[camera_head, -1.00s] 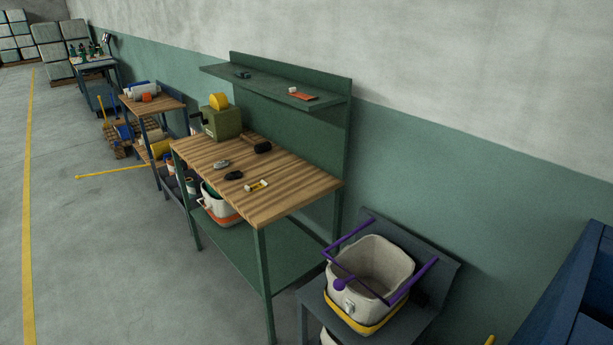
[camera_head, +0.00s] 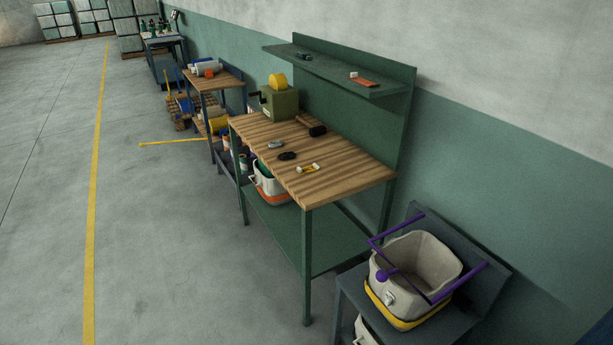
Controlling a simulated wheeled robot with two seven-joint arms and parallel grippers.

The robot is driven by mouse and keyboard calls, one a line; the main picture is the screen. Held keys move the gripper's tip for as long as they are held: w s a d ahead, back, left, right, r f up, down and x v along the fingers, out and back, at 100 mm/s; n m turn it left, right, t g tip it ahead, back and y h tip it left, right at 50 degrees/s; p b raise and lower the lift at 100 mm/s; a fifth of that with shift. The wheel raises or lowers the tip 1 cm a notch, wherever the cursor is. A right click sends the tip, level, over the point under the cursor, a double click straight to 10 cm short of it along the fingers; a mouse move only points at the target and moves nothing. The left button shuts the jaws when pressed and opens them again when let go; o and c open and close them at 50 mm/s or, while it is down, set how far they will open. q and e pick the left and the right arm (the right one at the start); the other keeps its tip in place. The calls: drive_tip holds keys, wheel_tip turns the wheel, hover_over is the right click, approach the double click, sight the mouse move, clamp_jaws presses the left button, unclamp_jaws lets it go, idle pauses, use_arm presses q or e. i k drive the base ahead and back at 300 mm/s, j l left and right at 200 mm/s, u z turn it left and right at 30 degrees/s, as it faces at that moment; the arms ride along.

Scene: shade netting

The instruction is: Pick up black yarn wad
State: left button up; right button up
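A small black lump (camera_head: 287,156), which looks like the black yarn wad, lies on the wooden top of the green workbench (camera_head: 345,178). A grey lump (camera_head: 276,145) lies just behind it, and a small yellow and white item (camera_head: 308,168) lies to its right. A second black thing (camera_head: 318,131) lies farther back, near what looks like a wooden handle. The lumps are too small to make out their texture. Neither of my grippers is in view.
A green box with a yellow roll (camera_head: 280,102) stands at the bench's far end. A bucket with a purple frame (camera_head: 418,262) sits on a low stand at the right. A yellow pole (camera_head: 172,142) lies on the floor.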

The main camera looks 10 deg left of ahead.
sight(285, 156)
drive_tip(key=i+j+z, duration=0.2)
drive_tip(key=i+j, duration=0.15)
drive_tip(key=i+j+z, duration=0.15)
drive_tip(key=i+j, duration=0.25)
drive_tip(key=i+j+z, duration=0.2)
drive_tip(key=i+j, duration=0.15)
drive_tip(key=i+j+z, duration=0.15)
drive_tip(key=i+j, duration=0.2)
drive_tip(key=j, duration=0.25)
